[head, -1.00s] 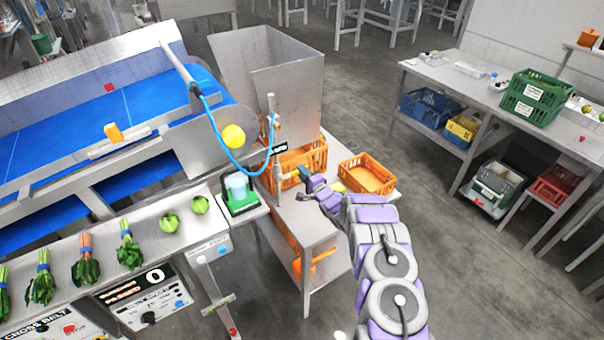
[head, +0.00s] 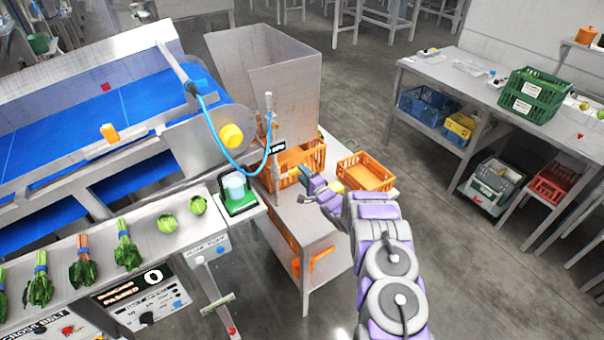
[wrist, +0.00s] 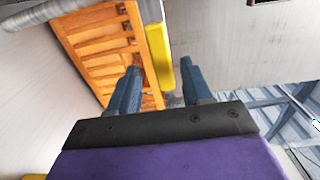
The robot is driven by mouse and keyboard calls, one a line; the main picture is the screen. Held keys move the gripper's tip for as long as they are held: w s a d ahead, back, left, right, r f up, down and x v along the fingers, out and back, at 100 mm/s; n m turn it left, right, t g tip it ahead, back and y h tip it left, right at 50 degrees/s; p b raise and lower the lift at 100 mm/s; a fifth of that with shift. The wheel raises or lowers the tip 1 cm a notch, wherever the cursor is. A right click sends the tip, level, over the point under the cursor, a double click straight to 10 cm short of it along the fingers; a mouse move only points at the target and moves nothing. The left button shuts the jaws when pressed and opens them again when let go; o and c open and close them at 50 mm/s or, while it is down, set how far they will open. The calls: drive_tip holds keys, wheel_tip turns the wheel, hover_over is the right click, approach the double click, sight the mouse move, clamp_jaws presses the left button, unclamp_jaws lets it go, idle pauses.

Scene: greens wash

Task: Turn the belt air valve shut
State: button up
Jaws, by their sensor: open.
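A grey upright pipe (head: 277,185) stands at the corner of the steel stand, with a black label (head: 275,149) and a blue hose (head: 238,168) running to the belt. I cannot clearly make out the valve handle on it. My gripper (head: 303,185) is open and empty, just right of the pipe and apart from it. In the wrist view, a yellow bar (wrist: 159,57) lies beyond the open fingers (wrist: 158,72), beside an orange slatted crate. I cannot tell whether this bar is the valve's handle.
Orange crates (head: 296,157) (head: 366,172) sit behind and right of my gripper. A green scale (head: 238,205) with a clear cup is left of the pipe. A steel bin (head: 285,85) stands behind. The floor right of my arm is clear.

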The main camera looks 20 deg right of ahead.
drive_tip(key=v, duration=1.6)
drive_tip(key=shift+d, duration=0.25)
drive_tip(key=shift+w, duration=0.1)
wheel_tip(320, 180, up, 7)
drive_tip(key=d+n+g+h+b, duration=0.2)
drive_tip(key=n+g+h+b, duration=0.1)
drive_tip(key=n+g+h, duration=0.25)
drive_tip(key=s+a+r+n+g+h+b, duration=0.15)
drive_tip(key=s+r+g, duration=0.35)
drive_tip(key=s, duration=0.5)
drive_tip(key=s+a+r+n+g+b, duration=0.1)
drive_tip(key=s+a, duration=0.4)
drive_tip(key=s, duration=0.8)
drive_tip(key=s+a+r+n+g+y+b, duration=0.1)
drive_tip(key=s+a+r+n+g, duration=0.2)
drive_tip(key=s, duration=1.1)
drive_tip(key=s+a+r+n+g+b, duration=0.1)
drive_tip(key=s+a+r+n+g, duration=0.2)
drive_tip(key=s, duration=1)
drive_tip(key=a+g, duration=0.1)
drive_tip(key=a, duration=0.2)
drive_tip(key=shift+s+a+n+b, duration=0.3)
drive_tip(key=shift+a+b, duration=0.1)
